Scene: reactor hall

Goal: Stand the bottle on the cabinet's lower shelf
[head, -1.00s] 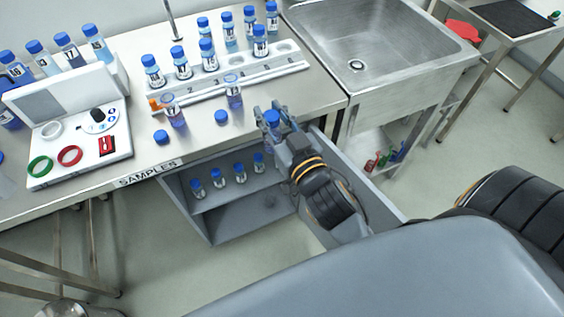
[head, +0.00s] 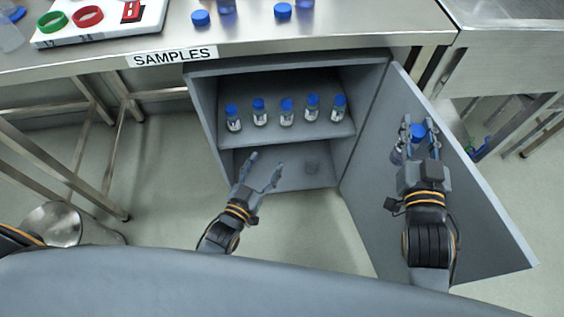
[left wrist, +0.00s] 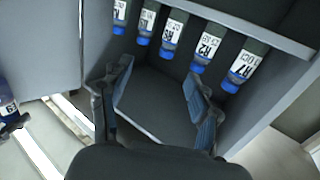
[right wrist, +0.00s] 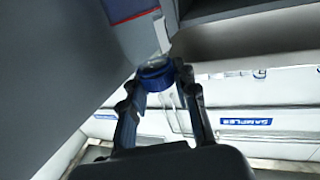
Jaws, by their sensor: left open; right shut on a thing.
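The bottle (head: 397,156), with a blue cap, is held in my right gripper (head: 419,137), which is shut on it in front of the open door. In the right wrist view its blue cap (right wrist: 156,76) sits between the fingers. The grey cabinet (head: 205,105) stands open under the bench. Its upper shelf (head: 290,133) bears a row of several blue-capped bottles (head: 286,112). The lower level (head: 312,177) looks bare, partly hidden by my left gripper (head: 263,172). That gripper is open and empty before the lower opening; the left wrist view shows its spread fingers (left wrist: 155,92).
The cabinet door (head: 440,215) stands open to the right, by my right arm. The bench edge with the SAMPLES label (head: 172,56) runs above the cabinet. Bench legs (head: 60,170) and a metal bowl-like object (head: 52,226) are on the left. Floor before the cabinet is clear.

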